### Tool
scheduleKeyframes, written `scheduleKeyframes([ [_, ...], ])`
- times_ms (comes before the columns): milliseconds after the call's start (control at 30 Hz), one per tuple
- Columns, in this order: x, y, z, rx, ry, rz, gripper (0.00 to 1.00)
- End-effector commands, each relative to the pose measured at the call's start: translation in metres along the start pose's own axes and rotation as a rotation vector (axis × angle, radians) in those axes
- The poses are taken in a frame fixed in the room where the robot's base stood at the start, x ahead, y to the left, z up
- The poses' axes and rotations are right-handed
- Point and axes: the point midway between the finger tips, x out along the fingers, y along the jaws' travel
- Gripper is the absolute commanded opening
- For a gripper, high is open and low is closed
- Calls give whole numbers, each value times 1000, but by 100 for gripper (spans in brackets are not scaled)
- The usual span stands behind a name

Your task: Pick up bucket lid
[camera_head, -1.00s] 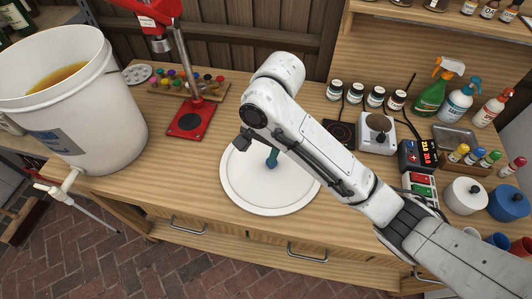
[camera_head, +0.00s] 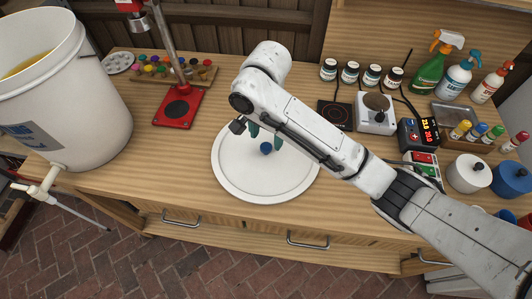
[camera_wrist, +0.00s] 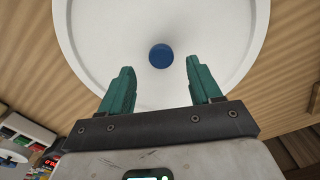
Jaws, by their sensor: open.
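The bucket lid (camera_head: 250,186) is a round white disc with a raised rim, lying flat on the wooden bench. A small blue knob (camera_head: 266,148) stands at its middle. My gripper (camera_head: 265,139) is above the lid, partly hidden behind my arm in the head view. In the wrist view, its two green fingers (camera_wrist: 160,82) are spread wide and empty. There the blue knob (camera_wrist: 161,56) shows just beyond the fingertips, roughly centred between them, and the lid (camera_wrist: 112,40) fills the area behind it. Whether the fingers touch the lid cannot be told.
A white bucket (camera_head: 95,120) of amber liquid stands at the left. A red stand (camera_head: 178,107) is behind the lid. A hot plate (camera_head: 335,115), a scale (camera_head: 375,112), spray bottles (camera_head: 430,76) and pots (camera_head: 467,173) crowd the right. Bare bench lies around the lid.

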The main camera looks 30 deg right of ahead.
Motion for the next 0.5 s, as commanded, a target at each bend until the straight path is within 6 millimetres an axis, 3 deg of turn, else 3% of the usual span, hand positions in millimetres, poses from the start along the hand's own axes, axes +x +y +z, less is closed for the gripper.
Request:
scheduleKeyframes([
  [100, 25, -2, 0, 1, -1, 2, 64],
  [300, 39, -1, -1, 1, 1, 2, 64],
  [500, 40, -2, 0, 0, 0, 1, 62],
])
